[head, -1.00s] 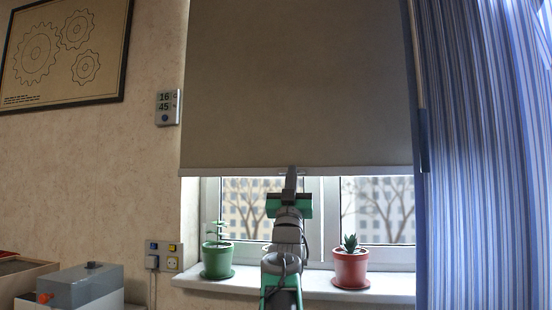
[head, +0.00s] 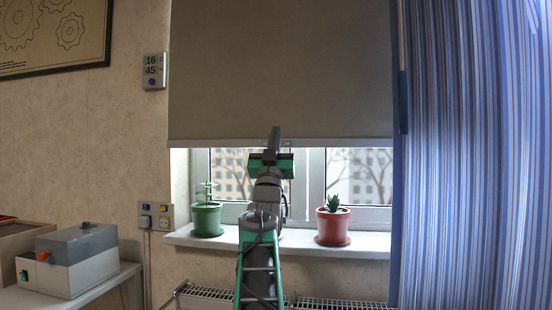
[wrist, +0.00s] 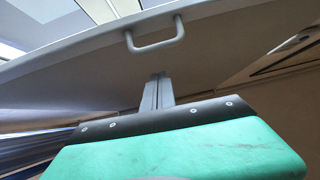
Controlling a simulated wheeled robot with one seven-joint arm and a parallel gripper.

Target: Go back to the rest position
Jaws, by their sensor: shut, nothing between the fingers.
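My gripper (head: 275,134) points upward in the middle of the head view, in front of the lower edge of the roller blind (head: 285,70). In the wrist view my gripper's fingers (wrist: 158,88) are together with nothing between them. A pale handle (wrist: 156,36) on the blind's bottom bar (wrist: 85,52) shows past the fingertips, with a visible gap between them. The blind is grey-brown and hangs over the upper part of the window.
A green pot (head: 206,219) and a red pot (head: 332,227) stand on the sill (head: 290,240), either side of my arm. A radiator (head: 335,304) sits below. A striped curtain (head: 450,150) hangs at right. A grey-white box (head: 70,262) stands on a shelf at left.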

